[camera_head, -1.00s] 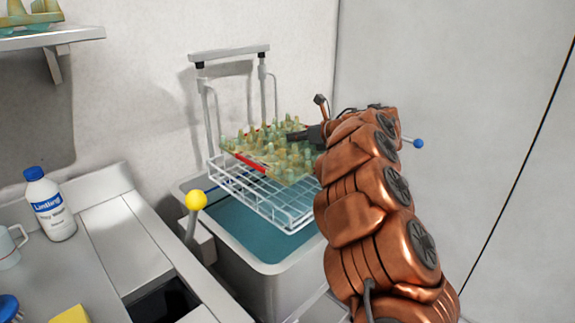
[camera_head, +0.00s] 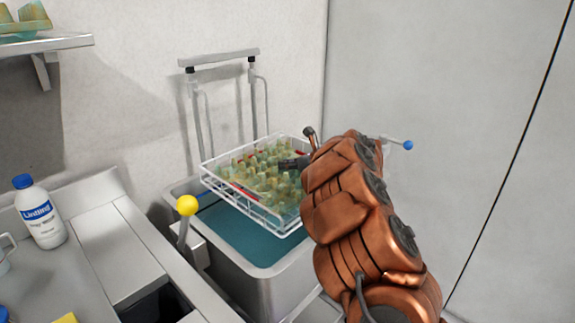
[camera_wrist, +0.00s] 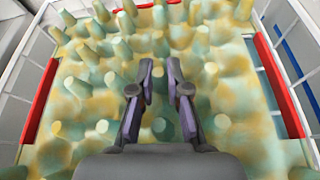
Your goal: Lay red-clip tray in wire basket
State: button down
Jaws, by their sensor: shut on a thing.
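The egg tray (camera_head: 258,167) is mottled green and yellow with rows of pegs and red clips along its edges. It lies down inside the white wire basket (camera_head: 243,207), within its walls. In the wrist view the tray (camera_wrist: 80,100) fills the middle, with a red clip (camera_wrist: 40,100) at the left and another (camera_wrist: 279,85) at the right. My gripper (camera_head: 285,163) reaches in from the right over the tray. In the wrist view its fingers (camera_wrist: 159,90) are close together on a part of the tray; the gripped spot is mostly hidden.
The basket hangs from a grey lift frame (camera_head: 218,59) above a steel tank (camera_head: 283,285) of teal liquid (camera_head: 235,232). A yellow-knobbed lever (camera_head: 187,206) stands at the tank's left. A white bottle (camera_head: 41,215) stands on the counter. A blue-knobbed lever (camera_head: 407,145) is behind my arm.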

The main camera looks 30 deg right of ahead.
jog(key=shift+f, duration=0.1)
jog(key=c, duration=1.2)
grip_release()
jog(key=shift+o, duration=0.2)
jog(key=shift+r, duration=0.25)
jog(key=shift+s+d, duration=0.15)
jog(key=shift+s, duration=0.2)
jog(key=b+v, duration=0.1)
jog(key=v, duration=1)
jog(key=shift+s+r+b, duration=0.1)
jog(key=shift+b, duration=0.2)
